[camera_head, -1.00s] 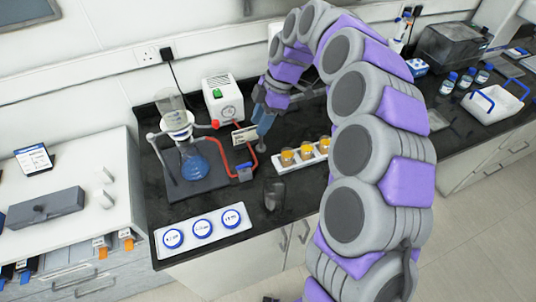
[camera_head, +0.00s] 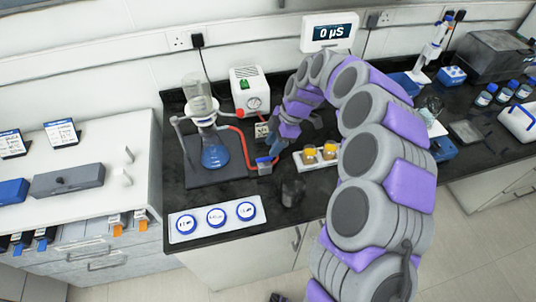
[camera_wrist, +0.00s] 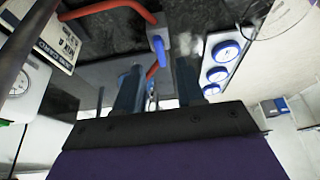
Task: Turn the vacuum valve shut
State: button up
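The vacuum valve (camera_head: 264,166) is a small grey body with a blue handle, on the red hose (camera_head: 244,142) between the flask stand and the pump. In the wrist view the valve's blue handle (camera_wrist: 159,50) shows above the fingertips, with red hose on both sides of its body. My gripper (camera_head: 279,146) is just up and right of the valve in the head view. In the wrist view my gripper (camera_wrist: 158,84) has its two blue-grey fingers apart, with no valve handle clearly between them. Whether a finger touches the valve cannot be told.
A filter flask (camera_head: 214,152) stands on a dark base left of the valve. The white pump (camera_head: 250,92) with a gauge is behind. A small sign (camera_head: 262,131) stands close by my gripper. A dark glass (camera_head: 292,192), a rack of amber jars (camera_head: 302,165) and a blue-capped tray (camera_head: 175,236) are in front.

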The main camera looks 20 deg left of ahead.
aim_at(267, 157)
jog(key=x, duration=0.5)
jog(key=shift+a, duration=0.15)
jog(key=shift+c, duration=0.5)
grip_shut()
